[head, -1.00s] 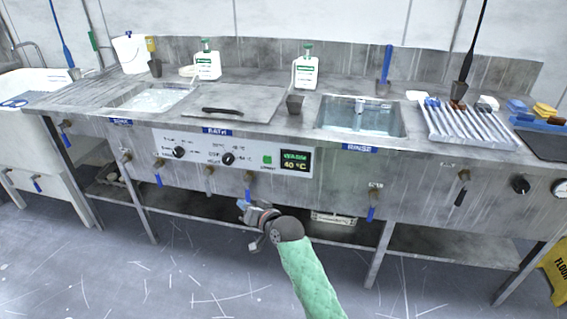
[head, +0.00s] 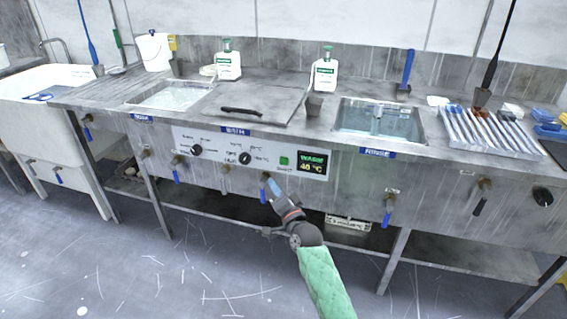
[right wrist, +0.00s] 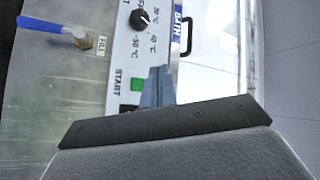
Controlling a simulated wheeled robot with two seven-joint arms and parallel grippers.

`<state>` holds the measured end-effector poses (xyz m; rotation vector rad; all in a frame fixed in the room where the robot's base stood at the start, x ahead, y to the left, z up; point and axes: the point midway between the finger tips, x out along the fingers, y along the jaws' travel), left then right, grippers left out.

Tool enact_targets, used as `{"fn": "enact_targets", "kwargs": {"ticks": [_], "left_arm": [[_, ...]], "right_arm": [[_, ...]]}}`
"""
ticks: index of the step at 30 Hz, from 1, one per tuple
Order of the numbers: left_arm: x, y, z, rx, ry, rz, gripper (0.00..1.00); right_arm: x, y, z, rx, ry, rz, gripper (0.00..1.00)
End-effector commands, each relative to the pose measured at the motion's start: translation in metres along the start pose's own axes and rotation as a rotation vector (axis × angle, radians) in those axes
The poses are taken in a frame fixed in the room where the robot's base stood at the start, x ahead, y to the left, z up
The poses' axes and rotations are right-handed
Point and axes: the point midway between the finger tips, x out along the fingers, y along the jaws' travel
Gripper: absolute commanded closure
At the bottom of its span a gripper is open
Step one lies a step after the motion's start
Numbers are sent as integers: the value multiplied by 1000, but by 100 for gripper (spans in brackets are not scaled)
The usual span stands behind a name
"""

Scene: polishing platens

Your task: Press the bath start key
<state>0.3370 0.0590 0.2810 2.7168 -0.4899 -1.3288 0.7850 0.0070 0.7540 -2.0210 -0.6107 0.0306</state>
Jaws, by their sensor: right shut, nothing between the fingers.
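The bath start key (head: 284,161) is a small green square on the white control panel (head: 215,150), left of the display (head: 312,163), which reads "WASH 40 °C". In the right wrist view the key (right wrist: 137,84) shows beside the word START, left of my fingertips. My right gripper (head: 272,184) is shut and empty. In the head view its fingertips are just below and left of the key, near a blue-handled valve. In the right wrist view the shut fingers (right wrist: 157,87) reach toward the panel beside the key; I cannot tell how far off they are. My left gripper is not in view.
Two dark knobs (head: 245,158) are on the panel. Blue-handled valves (head: 388,212) stick out along the bench front. The lidded bath (head: 250,104) is above the panel, with the rinse basin (head: 378,122) to its right. The floor in front is free.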

Motion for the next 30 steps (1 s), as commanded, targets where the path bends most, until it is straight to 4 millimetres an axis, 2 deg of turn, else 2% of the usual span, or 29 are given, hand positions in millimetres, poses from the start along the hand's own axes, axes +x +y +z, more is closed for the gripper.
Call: {"fn": "enact_targets", "kwargs": {"ticks": [7,19,30], "left_arm": [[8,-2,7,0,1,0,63],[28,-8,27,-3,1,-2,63],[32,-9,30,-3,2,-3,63]], "right_arm": [[9,9,-6,-2,1,-1,100],[42,34,-30,-2,0,0,100],[60,44,-44,-1,-1,0,100]]}}
